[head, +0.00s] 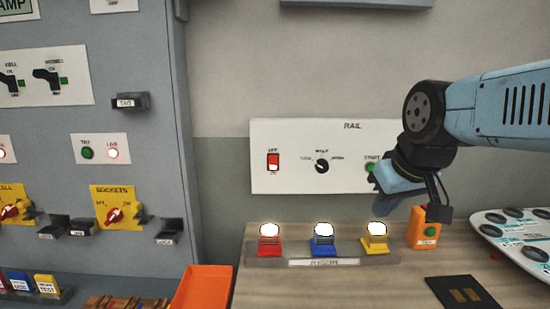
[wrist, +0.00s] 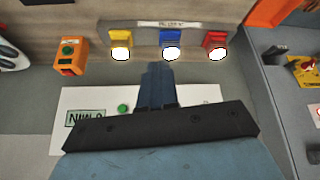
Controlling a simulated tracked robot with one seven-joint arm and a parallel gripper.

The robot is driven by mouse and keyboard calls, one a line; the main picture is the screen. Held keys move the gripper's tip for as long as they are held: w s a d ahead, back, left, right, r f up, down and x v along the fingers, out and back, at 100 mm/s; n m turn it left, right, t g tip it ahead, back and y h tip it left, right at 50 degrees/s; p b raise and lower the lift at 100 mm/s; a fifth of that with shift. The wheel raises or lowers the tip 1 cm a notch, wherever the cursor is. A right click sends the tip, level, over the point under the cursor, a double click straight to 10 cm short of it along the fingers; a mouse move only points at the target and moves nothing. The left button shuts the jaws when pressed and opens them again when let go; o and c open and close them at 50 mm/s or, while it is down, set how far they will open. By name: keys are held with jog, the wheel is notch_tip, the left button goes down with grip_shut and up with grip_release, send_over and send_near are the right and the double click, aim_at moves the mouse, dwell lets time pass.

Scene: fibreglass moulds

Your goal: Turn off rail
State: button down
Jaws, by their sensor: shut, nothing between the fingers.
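The white panel marked RAIL (head: 285,180) is on the back wall in the head view. It bears a red rocker switch (head: 273,162) with OFF above and ON below, a black rotary knob (head: 322,166) and a green button (head: 371,167). My gripper (head: 382,203) is shut and empty in front of the panel's right part, to the right of the switch and knob. In the wrist view, my gripper's shut fingers (wrist: 157,68) cover part of the panel (wrist: 75,98), and the green button (wrist: 122,108) shows beside them. I cannot make out the rocker there.
An orange box with a green button (head: 424,228) is near my wrist. A grey cabinet (head: 155,200) is at left; an orange tray (head: 203,287) is beside it.

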aim_at(275, 157)
jog(key=w+a+r+n+y, duration=0.2)
jog(key=w+a+n, duration=0.5)
jog(key=w, duration=0.4)
jog(key=w+a+r+n+y, duration=0.1)
jog(key=w+a+r+n, duration=0.3)
jog(key=w, duration=0.7)
jog(key=a+n, duration=0.2)
jog(key=a, duration=0.2)
jog(key=shift+r+n+y, duration=0.35)
jog(key=shift+n+y, duration=0.05)
jog(key=shift+w+f, duration=0.1)
jog(key=x, duration=0.3)
jog(key=w+x, duration=0.1)
jog(key=x, duration=0.3)
jog(key=w+r+x, duration=0.1)
jog(key=x, duration=0.2)
jog(key=shift+w+f, duration=0.2)
jog(key=shift+w, duration=0.15)
jog(key=shift+w+r, duration=0.1)
jog(key=shift+w, duration=0.65)
